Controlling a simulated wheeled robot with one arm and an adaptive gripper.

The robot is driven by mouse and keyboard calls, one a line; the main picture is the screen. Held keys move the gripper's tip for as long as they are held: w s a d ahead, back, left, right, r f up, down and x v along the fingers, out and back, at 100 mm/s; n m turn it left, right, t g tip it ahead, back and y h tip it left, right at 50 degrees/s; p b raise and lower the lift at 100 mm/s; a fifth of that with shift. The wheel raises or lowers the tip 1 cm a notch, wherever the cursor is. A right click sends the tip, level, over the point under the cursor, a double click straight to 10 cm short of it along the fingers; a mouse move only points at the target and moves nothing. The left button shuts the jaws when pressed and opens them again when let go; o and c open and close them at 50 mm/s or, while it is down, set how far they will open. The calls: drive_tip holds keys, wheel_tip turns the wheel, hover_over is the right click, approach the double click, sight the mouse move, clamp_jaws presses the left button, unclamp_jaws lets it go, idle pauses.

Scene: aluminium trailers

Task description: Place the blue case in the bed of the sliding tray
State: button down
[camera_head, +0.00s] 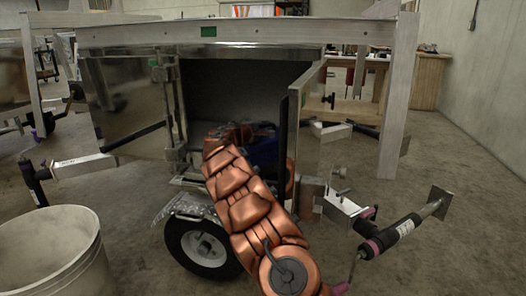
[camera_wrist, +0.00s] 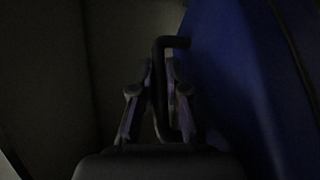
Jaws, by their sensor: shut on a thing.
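The blue case (camera_head: 264,152) shows in the head view as a dark blue patch inside the trailer's open compartment, mostly hidden behind my copper-coloured arm. In the wrist view the blue case (camera_wrist: 235,70) fills the right side, close to my gripper. My gripper (camera_wrist: 160,68) has its two fingers shut on a dark bent handle (camera_wrist: 172,42) beside the case's blue face. In the head view the fingers are hidden by the arm. I cannot make out the sliding tray clearly; the compartment's floor is largely blocked by my arm.
The trailer's open door (camera_head: 296,120) stands just right of my arm. A trailer wheel (camera_head: 203,247) is below the opening. A white bucket (camera_head: 50,255) stands at the front left. A metal hitch arm with a purple-handled jack (camera_head: 385,238) juts out at right.

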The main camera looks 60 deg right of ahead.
sight(248, 149)
drive_tip(key=shift+f+b, duration=1)
drive_tip(key=shift+f, duration=2.3)
drive_tip(key=c, duration=1.2)
unclamp_jaws()
drive_tip(key=shift+a, duration=0.9)
drive_tip(key=shift+s+a+r+p, duration=0.1)
drive_tip(key=shift+a+r+p, duration=0.25)
drive_tip(key=shift+a, duration=0.4)
drive_tip(key=shift+s+a+r+p, duration=0.15)
drive_tip(key=shift+a+p, duration=0.15)
drive_tip(key=shift+a, duration=1.15)
drive_tip(key=shift+s+a+r+p, duration=0.1)
drive_tip(key=shift+a+p, duration=0.2)
drive_tip(key=shift+a, duration=1.15)
drive_tip(key=shift+s+a+r+p, duration=0.15)
drive_tip(key=shift+a+p, duration=0.15)
drive_tip(key=shift+a, duration=1.15)
drive_tip(key=shift+w, duration=0.15)
